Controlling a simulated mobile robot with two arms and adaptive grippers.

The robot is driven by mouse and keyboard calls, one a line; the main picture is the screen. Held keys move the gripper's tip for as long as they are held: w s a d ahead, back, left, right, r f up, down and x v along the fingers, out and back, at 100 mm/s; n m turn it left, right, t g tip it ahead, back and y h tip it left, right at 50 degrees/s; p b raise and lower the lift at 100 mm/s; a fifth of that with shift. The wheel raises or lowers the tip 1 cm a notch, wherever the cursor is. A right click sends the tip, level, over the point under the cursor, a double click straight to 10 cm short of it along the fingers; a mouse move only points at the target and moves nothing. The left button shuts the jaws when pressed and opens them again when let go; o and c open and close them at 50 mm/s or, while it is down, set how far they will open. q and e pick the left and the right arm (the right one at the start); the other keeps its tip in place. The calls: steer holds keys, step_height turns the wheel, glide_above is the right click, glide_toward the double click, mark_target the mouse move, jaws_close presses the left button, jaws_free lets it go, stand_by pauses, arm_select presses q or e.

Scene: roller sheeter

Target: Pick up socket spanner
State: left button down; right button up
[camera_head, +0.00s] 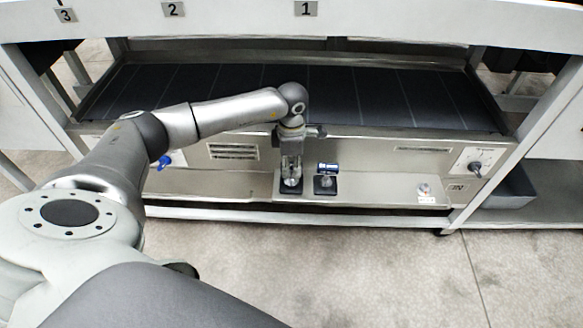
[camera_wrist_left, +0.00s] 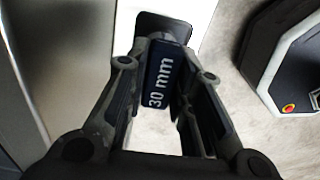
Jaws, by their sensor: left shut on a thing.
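My left gripper (camera_head: 291,178) points down at the metal shelf below the roller bed, over a small black base (camera_head: 290,191). In the left wrist view, its fingers (camera_wrist_left: 164,55) are shut around a dark blue socket spanner (camera_wrist_left: 160,84) marked "30 mm". The black base (camera_wrist_left: 178,20) shows just beyond the socket. The fingers mostly hide the held socket in the head view, and I cannot tell whether it touches the base. A second socket (camera_head: 328,169) with a blue top stands on its own black base to the right. My right gripper is not in view.
The dark roller bed (camera_head: 400,97) lies behind and above the shelf (camera_head: 385,187). A control knob (camera_head: 475,168) sits on the right panel. A small item (camera_head: 423,189) stands at the shelf's right end. A grey bin (camera_head: 510,187) is farther right. The floor in front is clear.

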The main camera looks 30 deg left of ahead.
arm_select(q)
steer(key=shift+r, duration=0.7)
step_height(320, 180, up, 2)
steer(key=shift+s+d+r+p, duration=0.15)
steer(key=shift+r+p, duration=0.1)
steer(key=shift+p, duration=0.3)
steer(key=s+d+r+p, duration=0.2)
steer(key=s+d+r, duration=0.7)
steer(key=s, duration=0.1)
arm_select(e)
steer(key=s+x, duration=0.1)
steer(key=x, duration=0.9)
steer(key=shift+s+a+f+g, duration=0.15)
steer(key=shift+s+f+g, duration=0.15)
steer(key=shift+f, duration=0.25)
arm_select(q)
steer(key=shift+d, duration=0.1)
